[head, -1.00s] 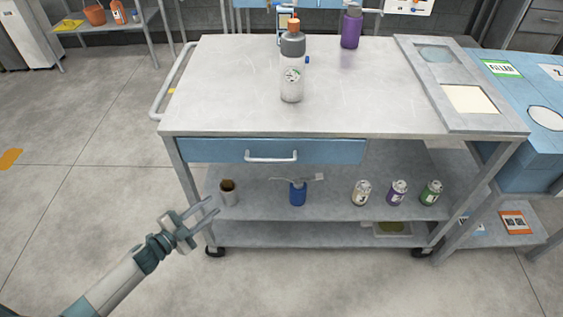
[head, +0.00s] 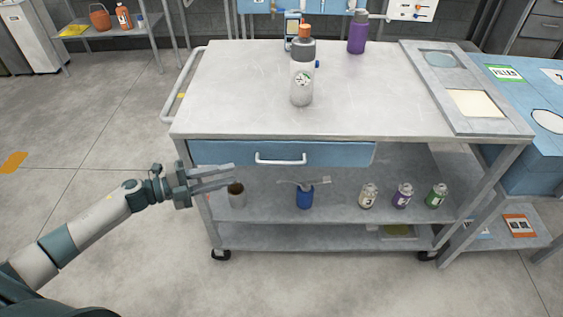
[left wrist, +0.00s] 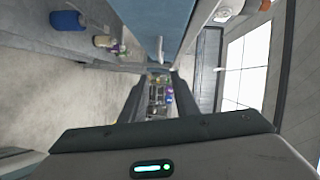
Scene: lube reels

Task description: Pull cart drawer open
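The grey cart (head: 240,110) stands ahead of me with a blue drawer (head: 340,154) under its top. The drawer appears shut, its front in line with the cart's front edge. A pale bar handle (head: 281,160) is fixed to the drawer front. My left gripper (head: 232,178) is open and empty, its fingers pointing right, left of the handle and slightly lower. In the left wrist view the two fingers (left wrist: 160,88) are apart, with the blue drawer front (left wrist: 160,25) above them and the handle (left wrist: 160,48) just beyond the fingertips. My right gripper is not in view.
A white bottle (head: 302,82) and a purple bottle (head: 357,33) stand on the cart top. The lower shelf holds a brown-topped can (head: 237,195), a blue cup (head: 304,197) with a brush, and several small cans. A blue table (head: 535,150) stands right.

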